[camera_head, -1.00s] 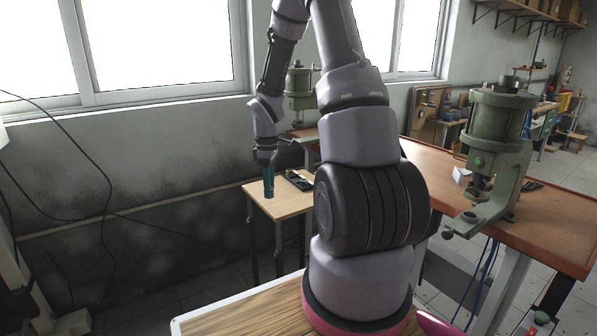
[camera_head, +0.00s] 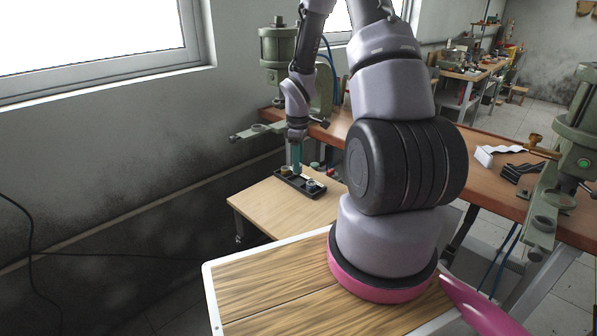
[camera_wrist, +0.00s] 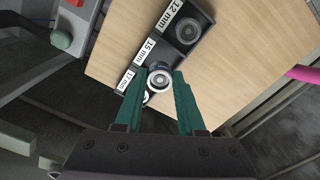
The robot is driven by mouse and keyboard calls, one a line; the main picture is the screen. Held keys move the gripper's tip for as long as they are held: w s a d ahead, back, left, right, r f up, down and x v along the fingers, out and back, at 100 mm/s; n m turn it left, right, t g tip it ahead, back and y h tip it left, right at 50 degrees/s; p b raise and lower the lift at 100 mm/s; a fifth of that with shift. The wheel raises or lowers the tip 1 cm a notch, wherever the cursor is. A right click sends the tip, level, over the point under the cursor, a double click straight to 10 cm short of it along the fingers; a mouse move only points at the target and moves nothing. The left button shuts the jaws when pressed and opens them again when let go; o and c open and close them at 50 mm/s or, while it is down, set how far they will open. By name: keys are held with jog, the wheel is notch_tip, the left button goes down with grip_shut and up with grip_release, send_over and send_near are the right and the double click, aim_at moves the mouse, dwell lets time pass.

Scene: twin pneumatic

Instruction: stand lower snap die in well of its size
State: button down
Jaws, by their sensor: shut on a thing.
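My gripper (camera_wrist: 161,82) has teal fingers shut on a round metal die (camera_wrist: 160,74), with a dark hole and a bright ring. In the wrist view it covers the middle of the black tray (camera_wrist: 206,18), near the 15 mm label (camera_wrist: 150,54); I cannot tell whether it is seated or still above. A round piece (camera_wrist: 188,32) sits in the well by the 12 mm label (camera_wrist: 172,14). Another pale piece (camera_wrist: 147,97) is partly hidden by the left finger at the lower well. In the head view my gripper (camera_head: 296,165) is at the tray (camera_head: 318,201).
The tray lies on a small wooden table (camera_head: 262,207) with bare wood in front. A green press (camera_head: 283,50) stands behind, its arm (camera_head: 250,131) reaching left. Another press (camera_head: 578,150) stands on the bench (camera_head: 475,196) at right, beside black and white parts.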

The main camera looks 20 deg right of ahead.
jog(key=shift+f, duration=1.75)
jog(key=shift+f, duration=0.1)
jog(key=c, duration=0.5)
grip_release()
